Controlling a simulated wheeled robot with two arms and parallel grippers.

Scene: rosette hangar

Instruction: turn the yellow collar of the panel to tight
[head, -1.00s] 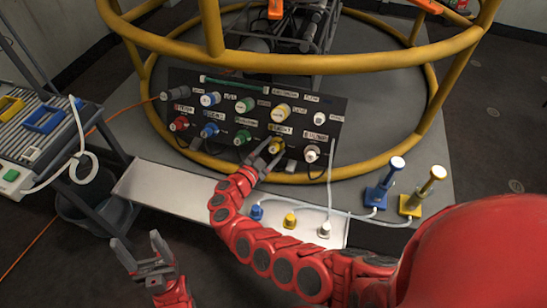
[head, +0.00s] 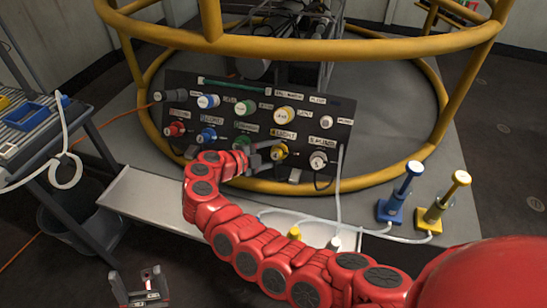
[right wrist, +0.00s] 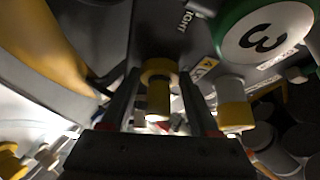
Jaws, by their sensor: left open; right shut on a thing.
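The dark panel (head: 225,132) stands tilted inside the yellow ring frame and carries two rows of coloured connectors. The yellow collar (head: 279,152) is in its lower row, near a LIGHT label. My right gripper (head: 268,154) reaches it from the left. In the right wrist view, the yellow collar (right wrist: 158,75) sits between the two dark fingers of the right gripper (right wrist: 158,110), which is shut on it. The collar's turn position cannot be read. My left gripper (head: 142,285) is open and empty at the lower left, away from the panel.
A larger yellow-ringed connector (head: 284,116) is above. A green cap marked 3 (right wrist: 265,32) and a white-and-yellow plug (right wrist: 233,105) are close to the right gripper. Blue (head: 390,208) and yellow (head: 430,215) upright handles stand at right. A yellow rail (head: 300,48) crosses above.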

